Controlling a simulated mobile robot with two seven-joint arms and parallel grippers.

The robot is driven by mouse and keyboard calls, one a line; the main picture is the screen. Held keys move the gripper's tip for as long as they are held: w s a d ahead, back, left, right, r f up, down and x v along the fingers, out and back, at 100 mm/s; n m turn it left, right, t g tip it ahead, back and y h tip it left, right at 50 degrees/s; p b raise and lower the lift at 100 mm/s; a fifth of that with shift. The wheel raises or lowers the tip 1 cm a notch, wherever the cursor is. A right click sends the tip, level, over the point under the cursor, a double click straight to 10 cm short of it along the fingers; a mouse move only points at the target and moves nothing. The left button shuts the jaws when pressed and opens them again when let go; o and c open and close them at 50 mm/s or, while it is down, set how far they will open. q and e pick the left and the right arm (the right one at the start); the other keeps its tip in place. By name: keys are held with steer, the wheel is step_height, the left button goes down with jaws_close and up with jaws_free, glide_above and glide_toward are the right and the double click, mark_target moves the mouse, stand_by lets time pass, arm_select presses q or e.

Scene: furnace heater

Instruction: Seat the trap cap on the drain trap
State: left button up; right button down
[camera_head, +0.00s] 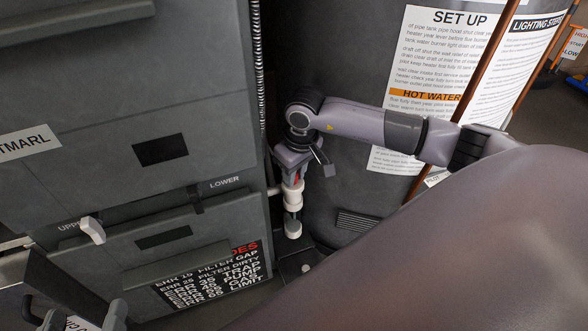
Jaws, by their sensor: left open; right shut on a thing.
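The drain trap (293,226) is a small upright white pipe fitting with a grey-green middle, low between the furnace cabinet and the dark tank. A short white side pipe joins it near its top. My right gripper (294,179) points down directly over the trap, shut on the trap cap, which is mostly hidden between the fingers. A bit of red shows there. Whether the cap touches the trap's top cannot be told. My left gripper (82,320) is open and empty at the bottom left, in front of the cabinet, far from the trap.
The dark tank (335,60) with instruction sheets and copper pipes is right. A corrugated hose (257,50) runs down the cabinet edge. The gap around the trap is narrow.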

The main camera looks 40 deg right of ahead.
steer(key=shift+f, duration=0.15)
steer(key=c, duration=0.9)
jaws_free()
